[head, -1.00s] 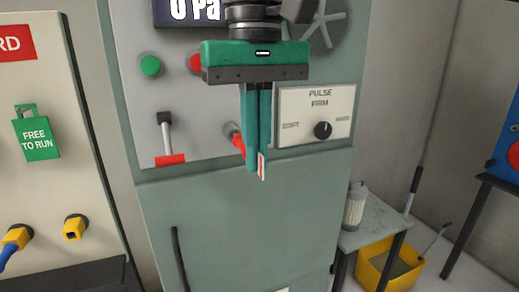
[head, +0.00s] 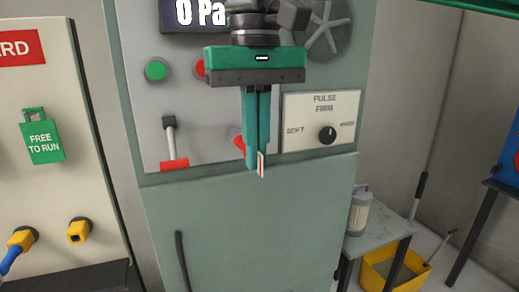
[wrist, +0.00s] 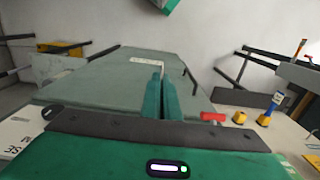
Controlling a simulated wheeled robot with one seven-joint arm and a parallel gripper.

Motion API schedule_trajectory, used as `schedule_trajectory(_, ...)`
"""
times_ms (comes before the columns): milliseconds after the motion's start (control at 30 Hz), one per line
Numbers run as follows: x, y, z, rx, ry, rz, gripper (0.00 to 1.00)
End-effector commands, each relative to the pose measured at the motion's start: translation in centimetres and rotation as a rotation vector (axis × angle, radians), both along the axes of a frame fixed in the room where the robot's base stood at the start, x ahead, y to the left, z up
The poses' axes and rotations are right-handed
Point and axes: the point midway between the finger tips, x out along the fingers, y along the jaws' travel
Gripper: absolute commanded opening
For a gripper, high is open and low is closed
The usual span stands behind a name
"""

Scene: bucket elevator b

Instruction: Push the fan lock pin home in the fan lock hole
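My gripper (head: 256,169) hangs fingers down in front of the grey-green cabinet (head: 240,215). Its two green fingers are together, with nothing clearly held between them. A small red-and-white piece shows at the fingertip; I cannot tell whether it is a finger marking or something behind. A red part (head: 239,143), which looks like the fan lock pin, juts from the panel, partly hidden behind the fingers. In the wrist view, a red pin-like part (wrist: 212,117) stands right of the shut fingers (wrist: 160,76), apart from them in the picture. The fan lock hole is hidden.
A lever (head: 170,140) with a red base, a green button (head: 156,70) and a pulse dial (head: 327,135) sit on the panel. A door handle (head: 181,262) stands below. A side table (head: 378,228) and yellow bin (head: 388,271) are at right.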

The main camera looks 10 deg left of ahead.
Motion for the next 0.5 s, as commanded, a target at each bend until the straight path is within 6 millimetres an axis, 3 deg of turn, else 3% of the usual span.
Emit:
schedule_trajectory(100, 0.22, 0.16, -0.04, -0.001, 0.001, -0.001, 0.0)
schedule_trajectory(200, 0.21, 0.15, -0.03, 0.0, 0.0, -0.001, 0.21)
schedule_trajectory(233, 0.23, 0.15, -0.04, 0.0, 0.0, -0.001, 0.23)
schedule_trajectory(500, 0.22, 0.14, 0.01, 0.0, 0.0, -0.001, 0.23)
